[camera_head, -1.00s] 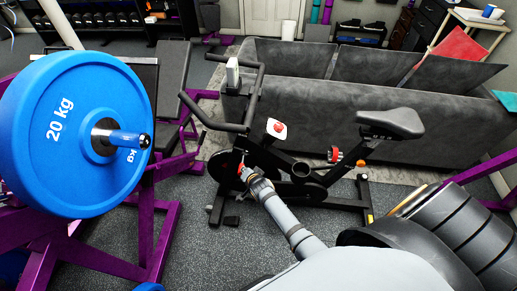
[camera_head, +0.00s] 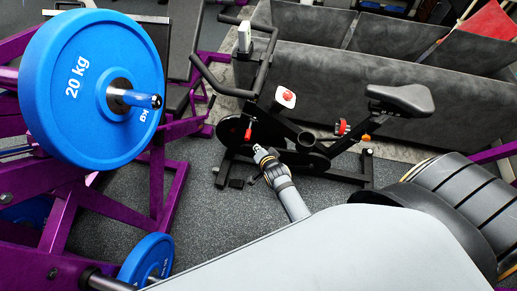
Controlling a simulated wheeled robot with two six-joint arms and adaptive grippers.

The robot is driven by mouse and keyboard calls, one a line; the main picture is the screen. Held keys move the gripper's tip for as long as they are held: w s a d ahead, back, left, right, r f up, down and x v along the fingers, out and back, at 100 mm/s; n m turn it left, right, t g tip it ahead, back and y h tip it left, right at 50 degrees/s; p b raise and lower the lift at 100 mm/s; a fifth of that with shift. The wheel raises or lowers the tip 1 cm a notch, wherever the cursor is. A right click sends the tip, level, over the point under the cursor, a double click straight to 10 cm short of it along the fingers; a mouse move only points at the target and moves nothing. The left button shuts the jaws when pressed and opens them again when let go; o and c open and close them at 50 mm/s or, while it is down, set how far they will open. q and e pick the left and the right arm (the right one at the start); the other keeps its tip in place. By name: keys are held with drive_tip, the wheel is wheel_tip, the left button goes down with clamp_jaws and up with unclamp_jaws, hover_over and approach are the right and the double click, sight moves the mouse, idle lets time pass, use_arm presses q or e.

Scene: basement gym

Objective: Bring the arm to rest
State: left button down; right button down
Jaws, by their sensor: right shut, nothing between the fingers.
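My right arm, pale grey, comes in from the lower right and fills much of the bottom of the head view. Its small right gripper (camera_head: 259,152) is shut and empty. In the picture the gripper overlaps the lower front of a black exercise bike (camera_head: 372,146); I cannot tell how far apart they are. My left gripper is not in view.
A blue 20 kg plate (camera_head: 62,112) sits on a purple rack (camera_head: 167,190) at left, with another blue plate (camera_head: 137,262) low down. A grey sofa (camera_head: 400,70) stands behind the bike. Dark floor (camera_head: 205,225) is bare between rack and bike.

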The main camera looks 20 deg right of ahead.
drive_tip(key=shift+w, duration=0.1)
drive_tip(key=shift+f, duration=0.1)
drive_tip(key=s+d+f+n+g, duration=0.1)
drive_tip(key=s+f+n+g, duration=0.25)
drive_tip(key=s+f, duration=0.6)
drive_tip(key=s+d+f+n+g, duration=0.15)
drive_tip(key=s+f+n, duration=0.25)
drive_tip(key=s+f, duration=0.55)
drive_tip(key=s+d+f+n+g, duration=0.2)
drive_tip(key=s+f, duration=0.4)
drive_tip(key=s, duration=0.3)
drive_tip(key=s+d+f+n+g, duration=0.2)
drive_tip(key=s+d+f, duration=0.2)
drive_tip(key=s, duration=0.5)
drive_tip(key=shift+s+d+f+n, duration=0.3)
drive_tip(key=shift+d+f+n, duration=0.05)
drive_tip(key=shift+f, duration=0.6)
